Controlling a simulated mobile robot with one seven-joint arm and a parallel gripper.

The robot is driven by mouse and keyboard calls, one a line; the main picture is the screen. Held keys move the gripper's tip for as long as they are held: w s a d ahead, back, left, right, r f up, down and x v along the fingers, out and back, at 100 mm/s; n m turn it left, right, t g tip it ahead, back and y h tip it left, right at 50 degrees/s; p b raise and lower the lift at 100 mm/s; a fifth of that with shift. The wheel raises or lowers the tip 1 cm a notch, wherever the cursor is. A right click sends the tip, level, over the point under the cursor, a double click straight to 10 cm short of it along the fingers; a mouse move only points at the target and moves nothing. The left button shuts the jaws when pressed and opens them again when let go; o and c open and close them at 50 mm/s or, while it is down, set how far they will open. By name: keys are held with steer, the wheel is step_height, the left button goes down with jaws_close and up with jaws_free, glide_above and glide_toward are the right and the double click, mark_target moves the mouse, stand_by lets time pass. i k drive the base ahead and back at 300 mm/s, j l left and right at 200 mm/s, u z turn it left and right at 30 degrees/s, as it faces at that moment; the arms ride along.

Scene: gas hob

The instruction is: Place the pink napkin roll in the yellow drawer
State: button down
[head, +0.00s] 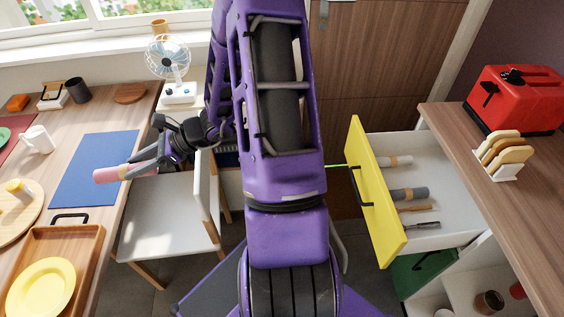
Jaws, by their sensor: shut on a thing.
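The pink napkin roll (110,174) is at the left, held level above the front edge of the left table, by the blue mat. My gripper (143,168) is shut on the roll's right end, and the fingers hide part of it. The yellow drawer (373,195) is pulled open at the right, well apart from my gripper.
A white chair (165,228) stands below my gripper. The table holds a blue mat (92,165), a wooden tray (85,240) and a white mug (38,139). A counter (455,135) with a red toaster (515,98) borders the drawer. My arm fills the middle.

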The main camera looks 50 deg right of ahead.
mark_target(445, 189)
steer(key=z, duration=1.4)
steer(key=k+z, duration=0.1)
steer(key=z, duration=1.35)
steer(key=k+z, duration=0.1)
steer(key=z, duration=0.85)
